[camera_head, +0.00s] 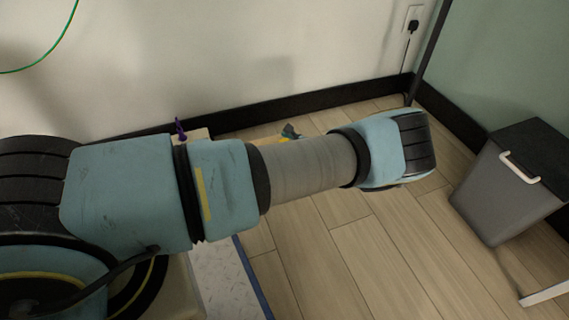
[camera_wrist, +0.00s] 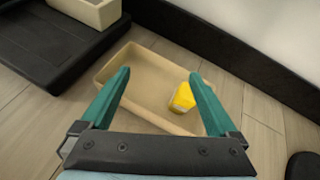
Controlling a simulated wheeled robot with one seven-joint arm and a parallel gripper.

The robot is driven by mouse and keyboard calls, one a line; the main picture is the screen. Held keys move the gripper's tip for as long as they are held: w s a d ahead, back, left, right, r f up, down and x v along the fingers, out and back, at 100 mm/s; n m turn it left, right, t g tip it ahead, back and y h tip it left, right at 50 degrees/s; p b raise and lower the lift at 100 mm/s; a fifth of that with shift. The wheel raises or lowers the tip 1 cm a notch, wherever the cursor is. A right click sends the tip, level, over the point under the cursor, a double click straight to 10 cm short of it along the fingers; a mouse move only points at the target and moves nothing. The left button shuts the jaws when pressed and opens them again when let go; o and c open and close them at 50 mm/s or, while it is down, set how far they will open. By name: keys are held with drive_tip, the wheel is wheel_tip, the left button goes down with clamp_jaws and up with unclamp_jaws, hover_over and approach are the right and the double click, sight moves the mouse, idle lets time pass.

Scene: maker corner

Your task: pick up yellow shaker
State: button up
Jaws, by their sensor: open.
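The yellow shaker (camera_wrist: 182,98) lies in a shallow beige tray (camera_wrist: 110,74) on the floor, in the wrist view. A paler patch shows on its lower end. My gripper (camera_wrist: 161,78) is open, with its two green fingers spread above the tray. The shaker is between the fingers in the picture, close to the right one, which may hide its right edge. I cannot tell the height of the fingertips over it.
A black platform (camera_wrist: 45,45) with a beige box (camera_wrist: 95,12) stands left of the tray. A dark baseboard (camera_wrist: 235,50) runs along the wall close behind the tray. In the head view a grey bin (camera_head: 497,195) stands at the right, with bare wooden floor (camera_head: 350,240) before it.

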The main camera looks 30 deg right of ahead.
drive_tip(key=s+d+f+m+t+h+b, duration=0.1)
drive_tip(key=s+d+f+m+h+b, duration=0.15)
drive_tip(key=s+d+f+m, duration=0.3)
drive_tip(key=shift+n+h, duration=0.35)
drive_tip(key=b+x, duration=0.1)
drive_tip(key=x, duration=0.3)
drive_tip(key=b+x, duration=0.2)
drive_tip(key=x, duration=0.2)
drive_tip(key=b+x, duration=0.2)
drive_tip(key=x, duration=0.2)
drive_tip(key=shift+w+d+r, duration=0.15)
drive_tip(key=shift+w+d, duration=0.15)
drive_tip(key=shift+w, duration=0.05)
clamp_jaws()
drive_tip(key=shift+r, duration=0.1)
